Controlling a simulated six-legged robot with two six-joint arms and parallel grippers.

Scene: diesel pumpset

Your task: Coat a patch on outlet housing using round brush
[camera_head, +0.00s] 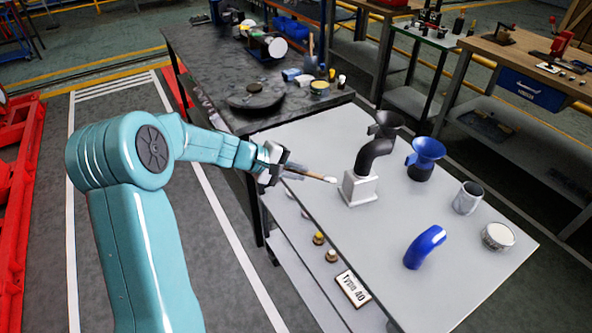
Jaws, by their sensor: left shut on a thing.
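My left gripper (276,166) is shut on a round brush (310,175) and holds it over the left edge of the light grey table. The brush has a thin brown handle and a pale round tip that points right. The tip is just left of a white block (360,189), with a small gap in the picture. A black elbow pipe (375,152) with a flared black top rises from this block. The block and pipe may be the outlet housing; I cannot tell for sure. My right gripper is not in view.
The grey table (440,285) also holds a blue funnel (425,155), a grey mug-like cylinder (467,198), a round tin with a whitish top (497,236) and a blue elbow (425,247). A dark workbench (210,75) adjoins behind.

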